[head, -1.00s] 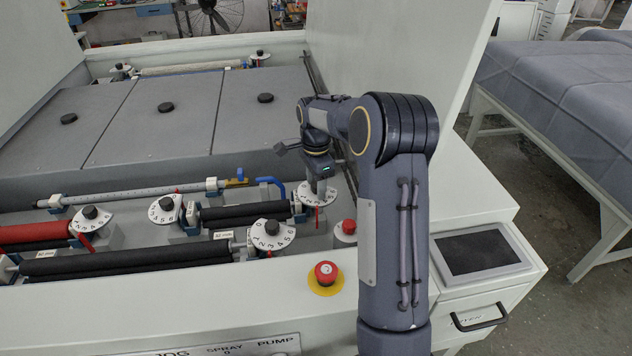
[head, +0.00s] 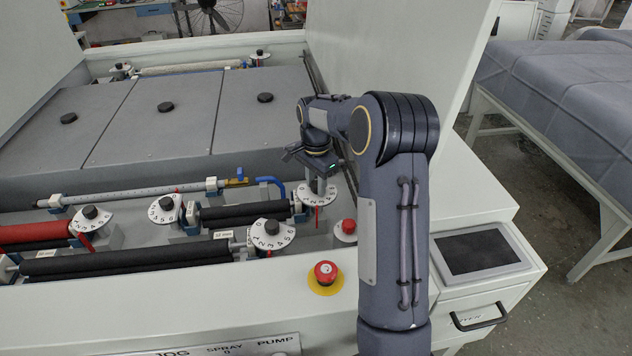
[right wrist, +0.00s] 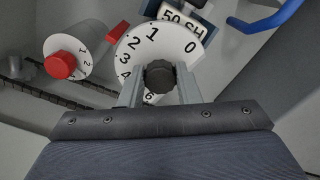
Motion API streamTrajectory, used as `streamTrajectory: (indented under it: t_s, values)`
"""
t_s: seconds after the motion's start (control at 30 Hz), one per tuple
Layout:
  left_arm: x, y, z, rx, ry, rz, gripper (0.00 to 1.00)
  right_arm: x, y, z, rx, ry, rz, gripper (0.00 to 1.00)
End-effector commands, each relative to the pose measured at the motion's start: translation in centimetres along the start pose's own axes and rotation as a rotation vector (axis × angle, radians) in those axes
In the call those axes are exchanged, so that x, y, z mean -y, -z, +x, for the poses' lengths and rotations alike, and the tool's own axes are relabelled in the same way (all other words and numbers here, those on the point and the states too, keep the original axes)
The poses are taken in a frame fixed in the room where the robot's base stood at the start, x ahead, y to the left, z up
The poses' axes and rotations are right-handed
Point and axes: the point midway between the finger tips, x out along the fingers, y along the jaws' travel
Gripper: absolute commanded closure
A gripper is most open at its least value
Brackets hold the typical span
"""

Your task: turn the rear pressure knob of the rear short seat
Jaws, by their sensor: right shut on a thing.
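The short seat holds a black roller (head: 245,213) with a white numbered dial at each end. My right gripper (head: 319,190) is at the right-hand dial (head: 335,198), coming from above. In the right wrist view, a black ribbed knob (right wrist: 159,77) sits on this white dial (right wrist: 133,50), and the right gripper (right wrist: 164,84) is shut on it, one finger on each side. A red pointer (right wrist: 117,31) shows at the dial's edge. In the head view the gripper mostly hides this knob. My left gripper is not in view.
Another dial (head: 164,213) is at the roller's left end. A front dial (head: 270,239) stands near a longer black roller (head: 125,259). A blue handle (head: 272,184) lies behind.

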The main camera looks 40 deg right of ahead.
Motion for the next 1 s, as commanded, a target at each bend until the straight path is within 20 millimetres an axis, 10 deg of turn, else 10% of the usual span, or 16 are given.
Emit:
streamTrajectory:
  t_s: [1.0]
  values:
    - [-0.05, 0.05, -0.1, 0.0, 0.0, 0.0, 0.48, -0.24, 0.18, -0.1, -0.001, 0.002, -0.964, 0.93]
